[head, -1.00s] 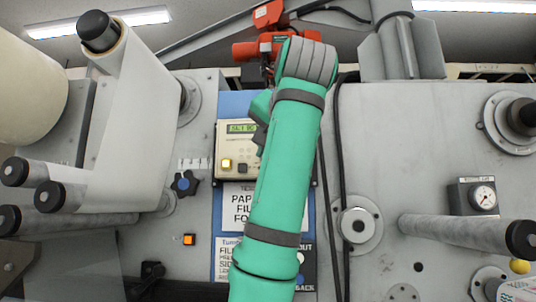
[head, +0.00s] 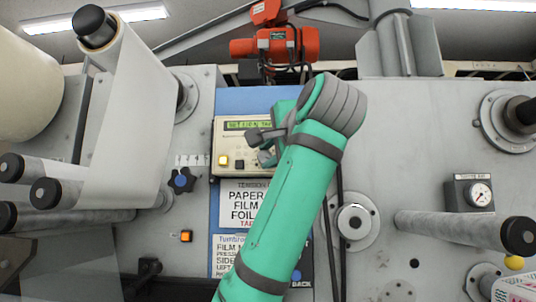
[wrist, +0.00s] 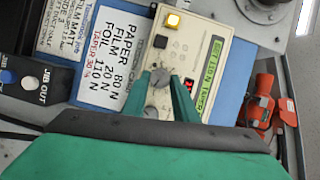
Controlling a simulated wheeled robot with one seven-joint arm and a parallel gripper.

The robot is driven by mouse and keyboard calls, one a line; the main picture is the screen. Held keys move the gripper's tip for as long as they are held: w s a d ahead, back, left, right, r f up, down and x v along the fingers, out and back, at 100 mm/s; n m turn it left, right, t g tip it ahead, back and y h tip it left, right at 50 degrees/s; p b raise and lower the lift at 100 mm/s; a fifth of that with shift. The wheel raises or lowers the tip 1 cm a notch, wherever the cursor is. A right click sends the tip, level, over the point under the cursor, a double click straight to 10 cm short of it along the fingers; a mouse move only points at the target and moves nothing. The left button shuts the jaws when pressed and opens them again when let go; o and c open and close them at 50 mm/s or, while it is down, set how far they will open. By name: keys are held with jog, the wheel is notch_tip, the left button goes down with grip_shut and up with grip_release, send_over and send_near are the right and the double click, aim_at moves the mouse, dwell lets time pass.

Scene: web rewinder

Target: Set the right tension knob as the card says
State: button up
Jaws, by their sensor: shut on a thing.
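The control panel (head: 228,142) is a beige box with a lit green display (head: 248,125) reading roughly "SET 110 N TA…"; the rest is hidden or blurred. In the wrist view, a grey knob (wrist: 158,78) sits between the tips of my gripper (wrist: 160,82), which is shut on it. Another round grey part (wrist: 152,112) shows lower between the fingers. In the head view, my gripper (head: 265,148) covers the panel's right part. The white tension card (head: 243,202) below lists paper, film, foil and, in red, taper; the wrist view (wrist: 112,60) shows taper 30 %.
A yellow-lit button (head: 223,160) and a dark button (head: 239,164) lie left of my gripper. A second card (head: 228,252) mentions film. A blue-black knob (head: 181,181), an orange button (head: 186,236) and rollers (head: 460,230) stand out from the grey machine face.

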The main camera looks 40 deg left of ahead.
jog(key=shift+a+f, duration=0.1)
dwell(0.4)
jog(key=o, duration=1.1)
jog(key=shift+c, duration=0.2)
jog(key=shift+w, duration=0.1)
